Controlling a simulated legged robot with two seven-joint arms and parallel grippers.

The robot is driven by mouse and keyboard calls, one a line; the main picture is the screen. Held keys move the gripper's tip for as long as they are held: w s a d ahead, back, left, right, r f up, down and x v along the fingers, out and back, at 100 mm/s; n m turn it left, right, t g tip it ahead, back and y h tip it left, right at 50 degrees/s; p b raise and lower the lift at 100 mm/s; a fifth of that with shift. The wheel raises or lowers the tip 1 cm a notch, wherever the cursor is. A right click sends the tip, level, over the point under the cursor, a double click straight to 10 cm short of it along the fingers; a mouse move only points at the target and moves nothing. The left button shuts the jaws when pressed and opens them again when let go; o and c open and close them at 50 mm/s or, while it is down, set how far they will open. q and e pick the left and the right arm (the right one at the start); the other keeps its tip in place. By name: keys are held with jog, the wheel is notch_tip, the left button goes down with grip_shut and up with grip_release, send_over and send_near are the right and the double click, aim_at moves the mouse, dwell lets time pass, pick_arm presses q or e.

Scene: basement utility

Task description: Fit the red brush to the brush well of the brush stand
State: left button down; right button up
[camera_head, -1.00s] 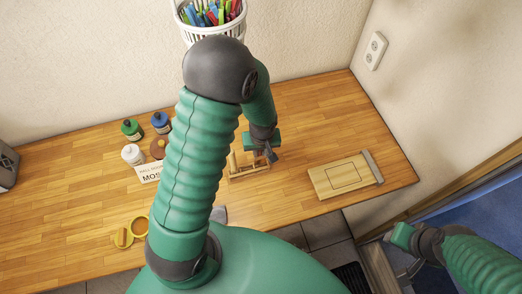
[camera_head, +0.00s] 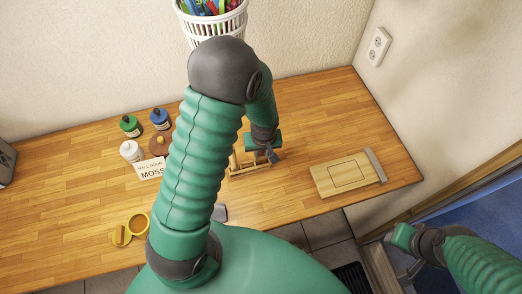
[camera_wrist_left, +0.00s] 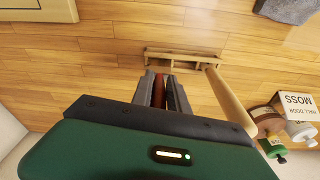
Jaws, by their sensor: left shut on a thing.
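My left gripper (camera_head: 270,154) is over the wooden brush stand (camera_head: 250,168) in the middle of the table. In the left wrist view its fingers (camera_wrist_left: 161,80) are shut on the red brush (camera_wrist_left: 159,92), whose red handle shows between them. The stand (camera_wrist_left: 185,58) lies just beyond the fingertips there, a low frame with gaps. A thick tan rod (camera_wrist_left: 230,98) rises beside it toward the camera. The brush's lower end is hidden, so I cannot tell whether it touches the well. My right gripper (camera_head: 404,241) is off the table's right side; its jaws are unclear.
A wooden board with a grey edge (camera_head: 347,175) lies right of the stand. Several paint bottles (camera_head: 131,126) and a MOSS card (camera_head: 150,169) stand left. Yellow rings (camera_head: 138,223) lie front left. A white basket of pens (camera_head: 213,24) is at the back.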

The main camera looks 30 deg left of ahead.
pick_arm(q)
jog(key=shift+f+b, duration=0.95)
jog(key=shift+f, duration=0.25)
jog(key=c, duration=1.2)
grip_release()
jog(key=shift+r, duration=0.1)
notch_tip(320, 180, up, 17)
jog(key=s+d+b, duration=0.1)
jog(key=s+b, duration=0.1)
jog(key=shift+d+f, duration=0.2)
jog(key=shift+d, duration=0.2)
jog(key=shift+s, duration=0.1)
